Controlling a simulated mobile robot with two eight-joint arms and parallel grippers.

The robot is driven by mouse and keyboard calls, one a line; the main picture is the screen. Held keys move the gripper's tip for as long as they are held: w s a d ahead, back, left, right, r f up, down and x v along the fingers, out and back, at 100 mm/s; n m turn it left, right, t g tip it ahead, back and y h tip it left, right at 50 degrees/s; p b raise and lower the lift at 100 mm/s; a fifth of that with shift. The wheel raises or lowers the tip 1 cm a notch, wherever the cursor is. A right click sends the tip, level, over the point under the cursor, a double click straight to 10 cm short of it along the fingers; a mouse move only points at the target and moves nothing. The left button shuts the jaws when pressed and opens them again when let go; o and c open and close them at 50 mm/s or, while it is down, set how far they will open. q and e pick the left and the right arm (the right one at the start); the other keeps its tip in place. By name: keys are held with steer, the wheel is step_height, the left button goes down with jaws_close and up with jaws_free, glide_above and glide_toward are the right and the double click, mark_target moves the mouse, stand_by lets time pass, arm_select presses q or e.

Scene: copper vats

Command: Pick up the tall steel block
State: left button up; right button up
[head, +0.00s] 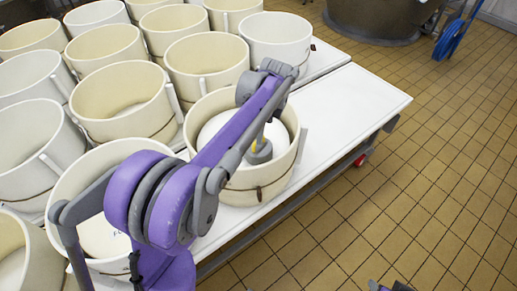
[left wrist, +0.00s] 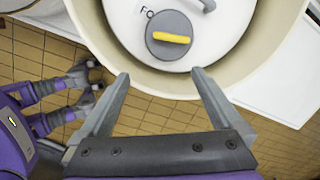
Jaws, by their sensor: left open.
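No plainly tall steel block can be made out. A grey round piece with a yellow bar (left wrist: 171,39) sits on a white lettered lid (left wrist: 125,22) inside a cream vat (left wrist: 262,50); in the head view the grey piece (head: 259,155) is partly behind my arm. Another grey part (left wrist: 205,4) is cut off at the wrist view's top edge. My left gripper (head: 265,95) is above the vat; in its wrist view the open, empty fingers (left wrist: 155,75) overlap the vat's rim, apart from the grey piece. My right gripper (left wrist: 85,90) is low at the left of that view, its opening unclear.
Several cream vats (head: 110,45) crowd the white table (head: 350,100), whose right end is bare. Tiled floor (head: 440,180) lies open to the right. A large dark vat (head: 375,18) and a blue item (head: 452,38) stand at the back.

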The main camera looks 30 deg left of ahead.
arm_select(q)
steer(key=w+a+f+m, duration=0.2)
steer(key=w+a+m, duration=0.1)
glide_above(259, 147)
steer(key=shift+g, duration=0.4)
steer(key=f, duration=0.4)
steer(key=shift+w+d+f, duration=0.2)
steer(key=shift+d+f, duration=0.15)
steer(key=shift+a+f, duration=0.25)
steer(key=shift+f, duration=1.25)
steer(key=shift+a+f, duration=0.2)
steer(key=shift+f, duration=1.25)
steer(key=c, duration=1.6)
steer(key=shift+r, duration=0.1)
